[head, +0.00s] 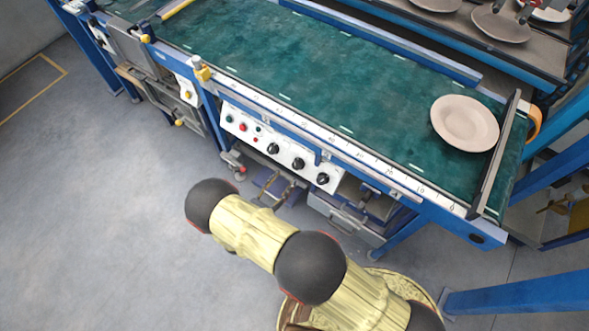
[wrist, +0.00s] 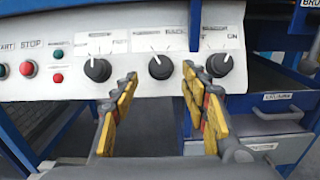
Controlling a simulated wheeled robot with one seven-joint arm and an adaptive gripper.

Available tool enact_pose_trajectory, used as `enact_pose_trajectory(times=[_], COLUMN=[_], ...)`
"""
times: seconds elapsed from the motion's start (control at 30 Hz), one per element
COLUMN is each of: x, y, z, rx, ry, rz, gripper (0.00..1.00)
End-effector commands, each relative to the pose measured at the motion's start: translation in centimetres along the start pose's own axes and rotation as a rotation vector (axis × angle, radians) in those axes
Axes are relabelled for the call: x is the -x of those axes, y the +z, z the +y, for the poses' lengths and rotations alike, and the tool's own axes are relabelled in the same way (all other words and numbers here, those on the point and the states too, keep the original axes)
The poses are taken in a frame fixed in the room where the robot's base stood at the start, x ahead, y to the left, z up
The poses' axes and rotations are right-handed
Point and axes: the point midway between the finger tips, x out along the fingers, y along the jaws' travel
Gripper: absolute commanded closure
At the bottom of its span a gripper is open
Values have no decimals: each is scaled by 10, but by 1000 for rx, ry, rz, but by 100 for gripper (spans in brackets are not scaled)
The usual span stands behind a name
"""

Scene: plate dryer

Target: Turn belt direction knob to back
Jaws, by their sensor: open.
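The white control panel (wrist: 200,40) carries three black knobs in a row. The middle knob (wrist: 160,67) has a label above it that reads "BACK" on its right side. Its pointer appears to lean up and left, away from that word. My gripper (wrist: 160,75) is open, with one yellow-and-black finger on each side of the middle knob. The fingers look empty, and I cannot tell whether they touch the panel. In the head view the same knob (head: 298,164) is the middle one on the panel; my gripper is not clearly visible there.
The left knob (wrist: 97,69) and right knob (wrist: 221,65) flank the fingers closely. Red and green buttons (wrist: 57,78) are farther left. A drawer (wrist: 265,118) is below right. A plate (head: 465,123) lies on the green belt (head: 290,60). Floor at left is clear.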

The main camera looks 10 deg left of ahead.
Motion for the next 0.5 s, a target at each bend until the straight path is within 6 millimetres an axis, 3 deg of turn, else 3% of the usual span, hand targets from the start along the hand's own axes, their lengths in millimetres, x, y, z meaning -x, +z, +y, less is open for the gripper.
enact_pose_trajectory(times=[0.23,0.5], x=[-40,-62], y=[-2,-1], z=[-2,-2], rx=[-2,0], ry=[-6,-4], rz=[1,2], gripper=[55,55])
